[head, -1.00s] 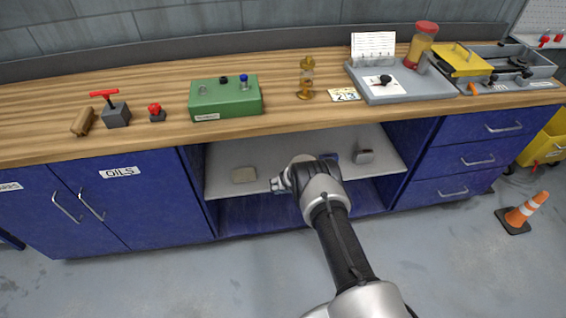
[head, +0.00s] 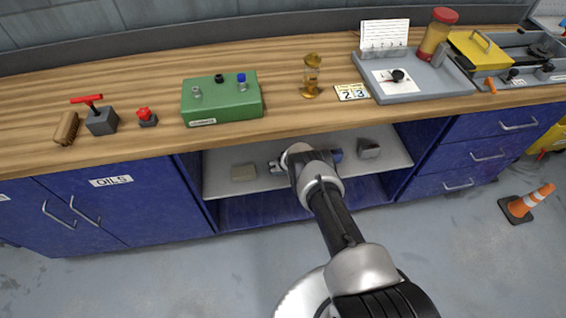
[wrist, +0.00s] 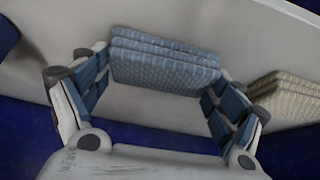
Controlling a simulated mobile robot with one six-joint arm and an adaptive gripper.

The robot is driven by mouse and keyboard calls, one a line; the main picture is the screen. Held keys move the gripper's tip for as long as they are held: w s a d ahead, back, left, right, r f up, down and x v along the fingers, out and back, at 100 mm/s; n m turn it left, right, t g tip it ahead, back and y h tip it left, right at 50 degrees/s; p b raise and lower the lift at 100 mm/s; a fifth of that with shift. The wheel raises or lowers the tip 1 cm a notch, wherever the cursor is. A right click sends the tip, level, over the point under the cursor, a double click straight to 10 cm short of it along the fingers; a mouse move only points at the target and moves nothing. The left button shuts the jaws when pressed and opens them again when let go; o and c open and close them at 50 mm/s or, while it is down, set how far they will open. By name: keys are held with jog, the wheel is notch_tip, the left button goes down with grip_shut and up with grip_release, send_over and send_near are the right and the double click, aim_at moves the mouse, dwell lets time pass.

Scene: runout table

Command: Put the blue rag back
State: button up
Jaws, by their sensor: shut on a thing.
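The blue rag (wrist: 165,64) is a folded, patterned stack in the wrist view. My gripper (wrist: 163,82) is shut on it, with one finger at each end of the stack. In the head view my gripper (head: 277,166) is inside the open bay under the worktop, over the pale shelf (head: 222,188). The rag cannot be made out there. The wrist view shows the rag over or against the pale shelf (wrist: 215,25); I cannot tell whether it touches.
The wooden worktop (head: 150,155) overhangs the bay. An orange cone (head: 530,203) stands on the floor.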

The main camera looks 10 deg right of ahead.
jog(key=shift+r, duration=0.1)
jog(key=o, duration=0.8)
jog(key=shift+o, duration=0.2)
